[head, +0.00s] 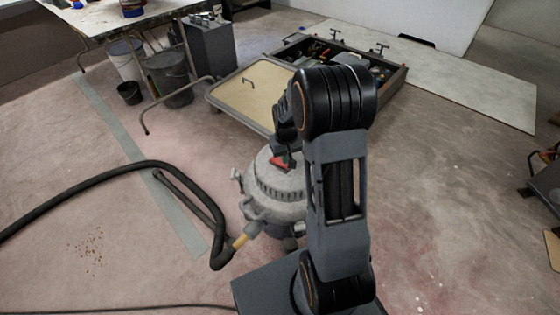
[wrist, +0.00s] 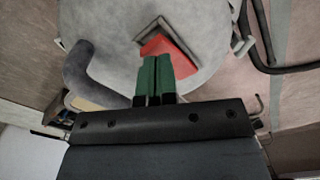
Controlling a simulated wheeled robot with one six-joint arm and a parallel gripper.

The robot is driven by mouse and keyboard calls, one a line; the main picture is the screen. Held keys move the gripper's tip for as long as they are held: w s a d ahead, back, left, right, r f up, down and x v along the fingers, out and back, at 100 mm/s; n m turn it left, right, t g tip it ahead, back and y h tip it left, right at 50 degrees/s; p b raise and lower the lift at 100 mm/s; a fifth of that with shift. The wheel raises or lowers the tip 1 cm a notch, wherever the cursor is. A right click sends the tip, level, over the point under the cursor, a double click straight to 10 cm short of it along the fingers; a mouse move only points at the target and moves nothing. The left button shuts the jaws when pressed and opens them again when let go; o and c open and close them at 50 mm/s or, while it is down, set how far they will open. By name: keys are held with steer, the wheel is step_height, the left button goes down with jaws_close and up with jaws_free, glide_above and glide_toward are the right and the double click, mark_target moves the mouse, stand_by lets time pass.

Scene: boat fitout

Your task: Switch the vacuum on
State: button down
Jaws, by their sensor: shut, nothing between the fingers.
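The vacuum (head: 268,203) is a round grey canister on the floor, partly hidden behind my arm in the head view. Its grey top (wrist: 105,25) fills much of the wrist view. A red rocker switch (wrist: 168,45) in a dark square frame sits on that top; it also shows as a small red patch in the head view (head: 281,162). My gripper (wrist: 156,60) has green fingertips, closed together and empty. The fingertips overlap the lower edge of the red switch in the wrist view. I cannot tell whether they touch it. The fingers hide part of the switch.
A black hose (head: 150,167) runs from the vacuum to the left across the floor. A tan hatch panel (head: 252,85) and an open box of gear (head: 393,75) lie behind. Buckets (head: 168,80) stand under a table at upper left. Floor at right is mostly clear.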

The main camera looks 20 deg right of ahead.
steer(key=shift+f+b, duration=0.45)
steer(key=shift+f, duration=0.3)
steer(key=shift+r, duration=0.2)
step_height(320, 180, up, 7)
steer(key=p, duration=0.6)
steer(key=shift+f, duration=0.15)
stand_by(0.6)
steer(key=s+a+r+t+p, duration=0.1)
steer(key=s+a+r+p, duration=0.2)
steer(key=r, duration=1)
steer(key=s+a+r+n+t+p, duration=0.1)
steer(key=s+a+r+p, duration=0.2)
steer(key=s+r+p, duration=0.4)
steer(key=s+a+r+t+p, duration=0.1)
steer(key=s+a+r+p, duration=0.2)
steer(key=r+p, duration=1.2)
steer(key=s+r, duration=0.3)
steer(key=r, duration=0.3)
steer(key=shift+a+r+t+p, duration=0.15)
steer(key=shift+a+t+p, duration=0.15)
steer(key=shift+a+p, duration=0.1)
steer(key=shift+s+d, duration=0.1)
steer(key=shift+s, duration=0.05)
